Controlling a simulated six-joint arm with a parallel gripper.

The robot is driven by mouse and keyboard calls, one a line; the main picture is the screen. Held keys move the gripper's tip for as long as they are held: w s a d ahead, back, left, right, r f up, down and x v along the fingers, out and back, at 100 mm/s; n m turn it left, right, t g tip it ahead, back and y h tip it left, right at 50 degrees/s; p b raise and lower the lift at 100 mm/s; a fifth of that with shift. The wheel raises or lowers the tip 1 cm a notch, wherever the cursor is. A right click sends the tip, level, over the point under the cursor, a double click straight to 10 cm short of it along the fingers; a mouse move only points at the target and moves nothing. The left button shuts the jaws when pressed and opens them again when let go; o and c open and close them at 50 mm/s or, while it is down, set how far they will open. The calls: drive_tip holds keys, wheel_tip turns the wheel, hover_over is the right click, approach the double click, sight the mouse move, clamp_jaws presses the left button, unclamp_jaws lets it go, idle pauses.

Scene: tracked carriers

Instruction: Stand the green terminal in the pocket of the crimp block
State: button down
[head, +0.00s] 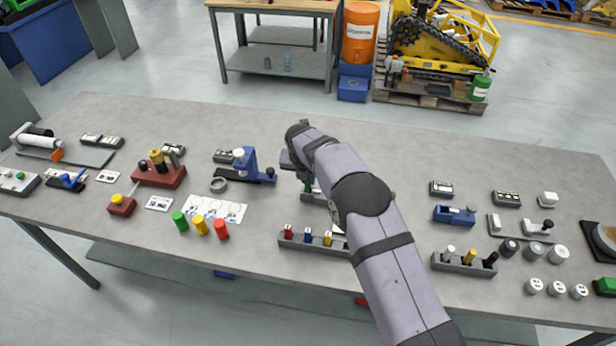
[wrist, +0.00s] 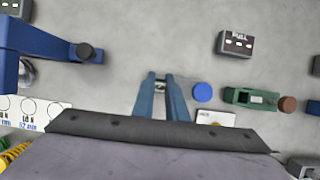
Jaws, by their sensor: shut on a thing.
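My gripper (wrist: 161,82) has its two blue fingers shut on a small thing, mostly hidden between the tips. In the head view, a narrow green piece (head: 315,187) shows beside my gripper (head: 306,182); it looks like the green terminal, above a pale grey base. In the wrist view, a dark green block (wrist: 250,97) with an opening in its top lies right of the fingers, a brown knob (wrist: 288,104) at its right end. It may be the crimp block; my arm hides most of this area in the head view. A blue disc (wrist: 202,92) lies between the fingers and that block.
A grey rack (head: 310,243) holding red, blue and yellow terminals stands nearer the front. A blue stand (head: 247,165) rises left of my gripper.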

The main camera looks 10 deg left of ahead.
idle(0.3)
drive_tip(key=c, duration=1.7)
unclamp_jaws()
drive_tip(key=shift+o, duration=0.7)
drive_tip(key=o, duration=0.4)
drive_tip(key=shift+c, duration=0.2)
drive_tip(key=shift+r, duration=0.1)
drive_tip(key=shift+r+p, duration=2.7)
drive_tip(key=shift+r, duration=0.7)
